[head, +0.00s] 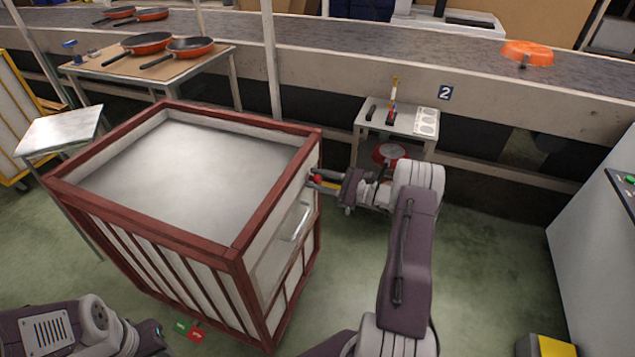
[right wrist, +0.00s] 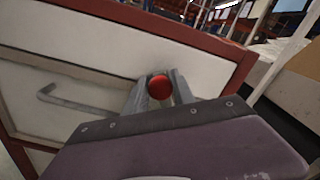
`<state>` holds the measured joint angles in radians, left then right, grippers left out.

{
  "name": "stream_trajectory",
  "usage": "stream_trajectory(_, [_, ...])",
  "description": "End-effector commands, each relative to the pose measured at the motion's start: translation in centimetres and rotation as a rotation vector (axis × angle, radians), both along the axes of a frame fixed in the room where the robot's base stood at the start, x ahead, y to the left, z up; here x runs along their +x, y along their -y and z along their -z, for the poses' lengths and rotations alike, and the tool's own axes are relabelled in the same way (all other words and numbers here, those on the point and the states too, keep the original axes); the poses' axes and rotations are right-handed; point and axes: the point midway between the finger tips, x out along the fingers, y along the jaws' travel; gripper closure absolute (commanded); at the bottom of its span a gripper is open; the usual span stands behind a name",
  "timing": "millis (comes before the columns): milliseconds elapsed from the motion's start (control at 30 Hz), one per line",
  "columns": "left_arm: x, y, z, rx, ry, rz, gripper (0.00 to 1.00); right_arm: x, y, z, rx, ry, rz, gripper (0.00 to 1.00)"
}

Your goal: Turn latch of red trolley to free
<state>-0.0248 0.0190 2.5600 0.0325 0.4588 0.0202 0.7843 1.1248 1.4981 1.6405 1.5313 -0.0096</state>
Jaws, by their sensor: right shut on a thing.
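The red trolley (head: 235,258) is a crate-like cart with red frame bars, white panels and a pale flat inside. Its latch (head: 316,178) has a red knob on the right side, near the far top corner. My right gripper (head: 318,184) reaches the latch from the right. In the right wrist view the red latch knob (right wrist: 160,87) sits between the two fingers of the right gripper (right wrist: 160,90), which is shut on it. The rest of the latch is hidden behind the fingers. My left arm shows at the bottom left of the head view; its gripper fingers are not clearly seen.
A metal handle (head: 297,222) is on the trolley's right side, below the latch. A small table (head: 400,118) stands behind my right gripper. The conveyor (head: 340,42) runs across the back with pans. Green floor (head: 490,260) is free at the right.

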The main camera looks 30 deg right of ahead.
Motion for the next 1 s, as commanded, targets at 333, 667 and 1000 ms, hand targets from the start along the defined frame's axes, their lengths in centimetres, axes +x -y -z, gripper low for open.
stream_trajectory(333, [0.0, 0.0, 2.3, 0.0, 0.0, 0.0, 0.64, 0.0, 0.0, 0.5, -0.251, 0.213, 0.0, 1.0])
stream_trajectory(667, [0.0, 0.0, 5.0, 0.0, 0.0, 0.0, 0.64, 0.0, 0.0, 0.7, -0.486, 0.414, -0.001, 1.0])
stream_trajectory(1000, [0.0, 0.0, 7.7, 0.0, 0.0, 0.0, 0.64, 0.0, 0.1, 0.7, -0.682, 0.581, -0.002, 1.0])
